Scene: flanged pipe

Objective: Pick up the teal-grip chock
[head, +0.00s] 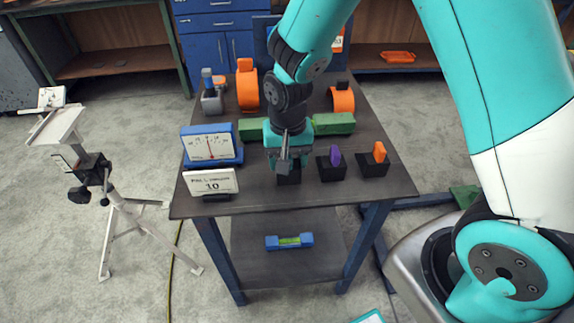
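My gripper (287,163) points down over the front middle of the dark table (255,198). Directly below it is a chock with a black base (289,179). Its grip is hidden by my gripper, so I cannot see the grip's colour. No teal grip shows clearly apart from my own teal arm parts. I cannot tell whether the fingers are open or closed around the grip. To the right stand a chock with a purple grip (334,157) and a chock with an orange grip (379,152), both on black bases.
A tripod stand (125,212) is at left.

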